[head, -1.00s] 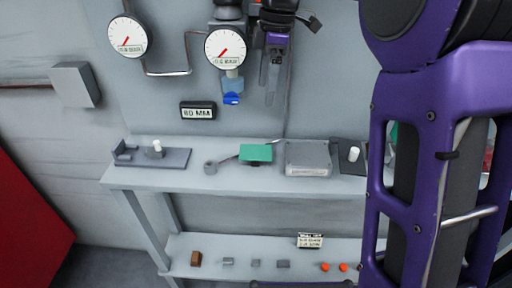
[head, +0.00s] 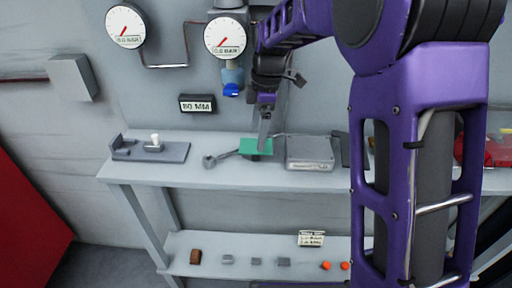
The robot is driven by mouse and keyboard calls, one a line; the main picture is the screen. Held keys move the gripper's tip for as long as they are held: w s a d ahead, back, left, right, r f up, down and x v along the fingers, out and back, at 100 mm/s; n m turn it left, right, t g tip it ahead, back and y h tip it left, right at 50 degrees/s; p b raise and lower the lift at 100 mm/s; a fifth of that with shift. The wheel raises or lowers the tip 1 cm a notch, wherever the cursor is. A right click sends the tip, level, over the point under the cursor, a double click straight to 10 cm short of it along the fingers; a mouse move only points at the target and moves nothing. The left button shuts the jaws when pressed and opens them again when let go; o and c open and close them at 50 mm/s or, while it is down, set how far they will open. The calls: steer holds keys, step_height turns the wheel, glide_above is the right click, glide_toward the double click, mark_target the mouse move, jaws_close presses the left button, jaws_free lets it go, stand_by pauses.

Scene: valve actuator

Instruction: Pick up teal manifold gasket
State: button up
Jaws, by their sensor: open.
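The teal manifold gasket (head: 251,147) is a flat green plate on the upper shelf (head: 200,177), between a grey metal part with a thin rod and a grey box. My gripper (head: 264,146) hangs down from the purple arm with its fingers at the gasket's right part. The fingers cover a little of the gasket. The jaws are open and hold nothing. I cannot tell whether the fingertips touch the gasket.
The grey box (head: 309,152) stands close to the right of the gasket, and the small grey part (head: 210,161) lies to its left. A grey fixture with a white peg (head: 152,146) is further left. Gauges (head: 225,37) and a blue-handled valve (head: 231,89) are on the wall behind.

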steer(key=shift+a+f, duration=0.1)
steer(key=shift+f, duration=1.15)
steer(key=shift+f, duration=0.25)
steer(key=c, duration=1.1)
steer(key=shift+r, duration=0.15)
